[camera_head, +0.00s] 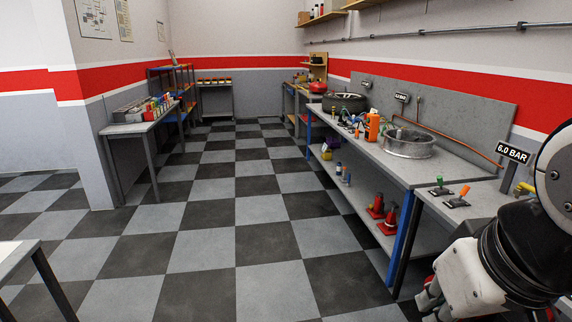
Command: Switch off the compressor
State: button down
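A "6.0 BAR" sign (513,153) stands at the right, over the near end of the workbench. Below it, a switch with a green handle (439,181) and one with an orange handle (464,191) stand side by side on dark plates. A yellow handle (526,187) shows right of them, partly behind my arm. I cannot make out the compressor itself or tell which control belongs to it. My gripper (430,299) hangs at the lower right, below and in front of these switches, apart from them. Its fingers are mostly hidden, so its opening does not show.
A long workbench (385,160) runs along the right wall, with a metal basin (409,146) and an orange container (373,127). A table (139,128) stands at the left. The checkered floor (240,210) between is clear.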

aim_at(439, 178)
jog(key=i+l+z, duration=0.1)
jog(key=i+z, duration=0.25)
jog(key=i, duration=0.2)
jog(key=i+z, duration=0.3)
jog(key=i, duration=0.2)
jog(key=i+j+z, duration=0.35)
jog(key=i, duration=0.15)
jog(key=l, duration=0.1)
